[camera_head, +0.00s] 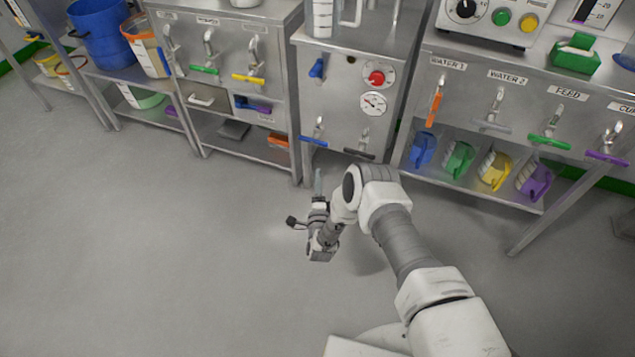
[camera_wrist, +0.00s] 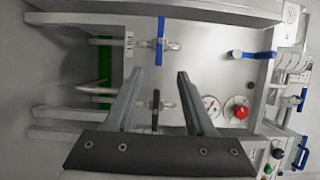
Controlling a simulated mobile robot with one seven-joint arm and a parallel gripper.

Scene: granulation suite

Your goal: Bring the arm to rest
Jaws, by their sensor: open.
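My gripper (camera_head: 318,185) hangs at the end of my bent arm, over the grey floor in front of the middle steel cabinet (camera_head: 342,100). In the wrist view the two fingers of my gripper (camera_wrist: 158,75) stand apart with nothing held between them. Beyond them is the cabinet front, turned sideways. A black-handled valve (camera_wrist: 155,105) shows between the fingers, and a blue-handled valve (camera_wrist: 160,42) shows above them. I cannot tell the exact gap to the cabinet.
A red button (camera_head: 376,78) and a gauge (camera_head: 373,103) sit on the cabinet. At right, a bench has valves and a shelf of coloured scoops (camera_head: 459,160). At left are a bench with valves and a blue bin (camera_head: 100,32). The floor (camera_head: 150,250) at left is clear.

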